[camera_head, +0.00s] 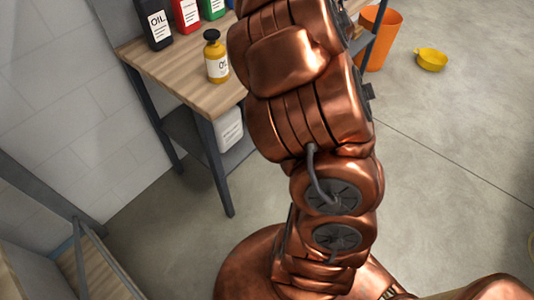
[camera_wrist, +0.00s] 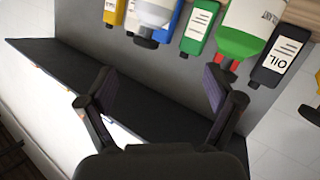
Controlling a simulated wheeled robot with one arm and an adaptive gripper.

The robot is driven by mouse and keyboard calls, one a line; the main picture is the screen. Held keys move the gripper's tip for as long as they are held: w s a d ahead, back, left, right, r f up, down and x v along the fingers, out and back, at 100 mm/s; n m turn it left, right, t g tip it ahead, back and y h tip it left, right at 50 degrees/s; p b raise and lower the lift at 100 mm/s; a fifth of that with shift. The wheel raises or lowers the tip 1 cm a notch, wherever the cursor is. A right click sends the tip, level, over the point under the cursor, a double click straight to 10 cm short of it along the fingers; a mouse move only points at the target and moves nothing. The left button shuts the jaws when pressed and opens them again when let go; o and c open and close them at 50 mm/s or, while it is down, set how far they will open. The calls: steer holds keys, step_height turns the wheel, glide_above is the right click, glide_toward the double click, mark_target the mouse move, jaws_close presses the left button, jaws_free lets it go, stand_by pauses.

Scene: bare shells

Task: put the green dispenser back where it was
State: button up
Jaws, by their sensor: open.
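In the wrist view my gripper (camera_wrist: 158,87) is open, with nothing between its two dark fingers. A green bottle with a white label (camera_wrist: 199,28) is right of the middle, apart from the fingers. I cannot tell which of these is the green dispenser. My arm hides the gripper in the head view.
In the head view a black oil bottle (camera_head: 155,25), a red bottle (camera_head: 187,15) and a yellow bottle (camera_head: 216,58) stand on the bench. A white container (camera_head: 229,130) is below.

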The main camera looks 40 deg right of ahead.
steer(key=s+a+f+g+y, duration=0.2)
steer(key=s+a+g, duration=0.6)
steer(key=s+a, duration=0.9)
steer(key=s+a+f+g+y, duration=0.3)
steer(key=s+a+f+g, duration=0.2)
steer(key=s+a, duration=1.3)
steer(key=s+g, duration=0.3)
steer(key=shift+a, duration=0.35)
steer(key=shift+s, duration=0.1)
steer(key=shift+r+p, duration=0.25)
steer(key=shift+p, duration=0.15)
steer(key=shift+c, duration=0.3)
